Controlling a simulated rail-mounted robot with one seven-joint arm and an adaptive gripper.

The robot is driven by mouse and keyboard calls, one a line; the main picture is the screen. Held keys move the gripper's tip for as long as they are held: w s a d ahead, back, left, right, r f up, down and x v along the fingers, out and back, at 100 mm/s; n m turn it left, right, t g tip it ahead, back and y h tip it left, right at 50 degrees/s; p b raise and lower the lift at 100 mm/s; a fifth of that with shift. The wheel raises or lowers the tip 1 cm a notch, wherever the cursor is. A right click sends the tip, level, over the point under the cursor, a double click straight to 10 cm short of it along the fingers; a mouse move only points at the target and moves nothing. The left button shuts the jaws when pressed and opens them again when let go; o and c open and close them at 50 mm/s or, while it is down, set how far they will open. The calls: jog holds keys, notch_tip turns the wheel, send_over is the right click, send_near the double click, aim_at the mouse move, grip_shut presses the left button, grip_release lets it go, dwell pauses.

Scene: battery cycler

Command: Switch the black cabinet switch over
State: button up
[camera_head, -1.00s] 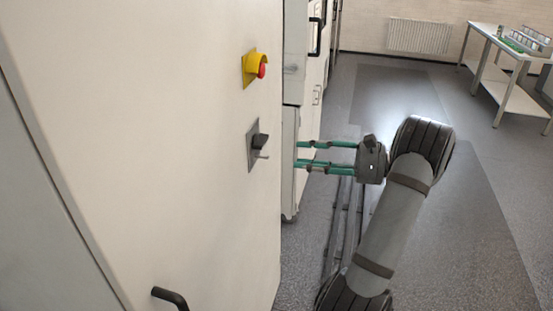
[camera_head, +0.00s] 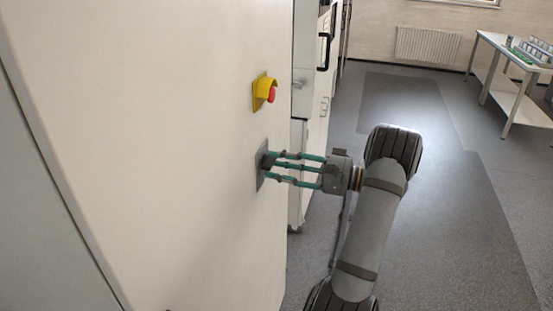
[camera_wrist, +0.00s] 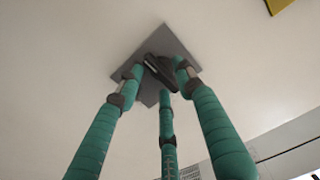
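The black cabinet switch (camera_wrist: 158,72) sits on a square grey plate (camera_wrist: 172,42) on the pale cabinet front. In the head view the plate (camera_head: 261,181) shows, but the knob is mostly hidden behind my fingers. My gripper (camera_head: 272,167) has three green fingers pointing at the plate from the right. In the wrist view the fingertips (camera_wrist: 160,76) stand apart around the switch knob, one on each side and one below. Small gaps seem to show between tips and knob; I cannot tell if any finger touches it. The knob looks slanted in the wrist view.
A red emergency stop on a yellow housing (camera_head: 265,91) sticks out just above the switch. Another cabinet with black handles (camera_head: 325,52) stands behind. The floor (camera_head: 440,220) to the right is clear up to a white table (camera_head: 515,88).

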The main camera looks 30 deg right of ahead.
jog(key=shift+w+a, duration=0.3)
grip_shut()
dwell(0.5)
